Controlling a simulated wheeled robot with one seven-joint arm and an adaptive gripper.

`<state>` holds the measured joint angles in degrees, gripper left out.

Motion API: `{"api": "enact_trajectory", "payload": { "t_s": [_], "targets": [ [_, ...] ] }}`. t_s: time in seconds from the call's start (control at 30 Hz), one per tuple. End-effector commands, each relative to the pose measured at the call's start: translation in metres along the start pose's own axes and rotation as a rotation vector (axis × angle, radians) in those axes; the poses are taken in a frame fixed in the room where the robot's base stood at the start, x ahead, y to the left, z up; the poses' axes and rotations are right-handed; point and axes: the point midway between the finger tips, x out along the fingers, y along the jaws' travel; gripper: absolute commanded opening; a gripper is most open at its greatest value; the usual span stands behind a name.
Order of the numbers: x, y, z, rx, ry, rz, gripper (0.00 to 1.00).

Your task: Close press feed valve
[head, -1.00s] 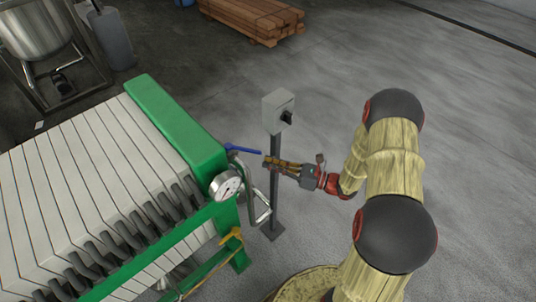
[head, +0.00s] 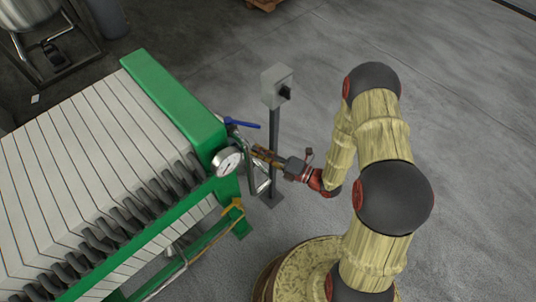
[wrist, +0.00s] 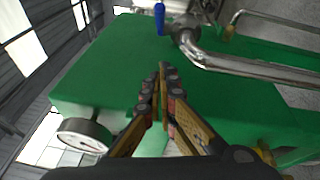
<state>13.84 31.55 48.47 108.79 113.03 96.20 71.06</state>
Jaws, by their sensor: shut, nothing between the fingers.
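The press feed valve shows as a blue lever handle (head: 242,123) on the pipework at the right end of the green filter press (head: 175,95). In the wrist view the blue handle (wrist: 160,18) is at the top, beside a bent silver pipe (wrist: 230,62). My gripper (head: 255,151) is just below the handle in the head view, near the pressure gauge, and apart from the handle. In the wrist view my gripper (wrist: 164,70) has its fingertips together and empty, pointing at the green end plate below the handle. The valve body is mostly hidden.
A pressure gauge (head: 227,161) sits left of my gripper. A grey switch box (head: 277,86) stands on a post right behind it. A yellow handle (head: 233,207) is lower on the press. The floor to the right is clear.

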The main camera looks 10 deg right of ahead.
Motion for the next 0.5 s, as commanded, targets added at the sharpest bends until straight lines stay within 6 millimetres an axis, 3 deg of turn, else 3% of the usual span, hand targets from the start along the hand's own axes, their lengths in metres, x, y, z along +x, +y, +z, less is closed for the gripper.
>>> {"api": "enact_trajectory", "payload": {
  "t_s": [0.27, 0.5],
  "targets": [
    [0.045, -0.001, -0.001, -0.002, 0.004, 0.002, 0.0],
    [0.051, -0.001, 0.03, -0.003, 0.0, 0.001, 0.0]
  ]
}}
